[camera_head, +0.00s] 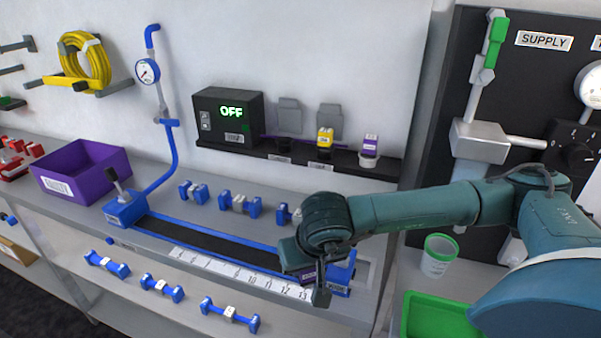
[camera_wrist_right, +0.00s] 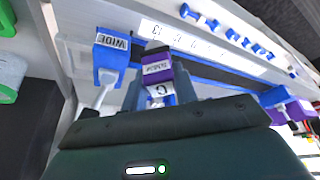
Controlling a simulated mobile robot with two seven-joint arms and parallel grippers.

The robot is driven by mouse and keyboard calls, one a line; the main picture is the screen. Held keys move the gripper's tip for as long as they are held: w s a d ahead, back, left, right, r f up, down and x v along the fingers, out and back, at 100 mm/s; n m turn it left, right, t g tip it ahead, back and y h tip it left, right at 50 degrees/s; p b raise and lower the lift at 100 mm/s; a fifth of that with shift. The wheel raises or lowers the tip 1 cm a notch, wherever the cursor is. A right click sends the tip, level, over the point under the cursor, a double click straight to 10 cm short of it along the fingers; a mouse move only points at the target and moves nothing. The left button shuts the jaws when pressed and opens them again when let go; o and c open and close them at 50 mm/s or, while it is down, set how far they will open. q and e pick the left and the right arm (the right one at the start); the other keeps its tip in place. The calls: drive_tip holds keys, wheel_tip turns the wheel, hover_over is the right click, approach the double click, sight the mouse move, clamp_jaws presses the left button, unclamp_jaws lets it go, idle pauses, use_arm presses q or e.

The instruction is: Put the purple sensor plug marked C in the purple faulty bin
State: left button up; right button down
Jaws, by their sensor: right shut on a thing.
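The purple sensor plug with a white C label (camera_wrist_right: 158,70) is held between the fingers of my right gripper (camera_wrist_right: 160,95) in the right wrist view. In the head view my right gripper (camera_head: 318,290) is low over the right end of the blue-framed track, and only a sliver of the plug (camera_head: 308,276) shows beside it. Whether the plug touches the track cannot be told. The purple faulty bin (camera_head: 105,178), with a white label on its front, stands on the bench at the left and looks empty inside as far as visible. My left gripper is not in view.
A wall ledge (camera_head: 340,158) carries a yellow plug (camera_head: 325,138) and another purple plug (camera_head: 370,143). A black box reading OFF (camera_head: 228,115) and a blue pipe with a gauge (camera_head: 148,72) stand behind the track. Several blue fittings lie around. A green-rimmed cup (camera_head: 437,258) is at the right.

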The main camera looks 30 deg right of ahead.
drive_tip(key=s+a+f+n+y, duration=0.1)
drive_tip(key=s+a+f, duration=0.4)
drive_tip(key=f, duration=0.6)
drive_tip(key=shift+s+a+n, duration=0.15)
drive_tip(key=shift+s+n, duration=0.25)
drive_tip(key=shift+n, duration=0.5)
drive_tip(key=shift+d, duration=0.2)
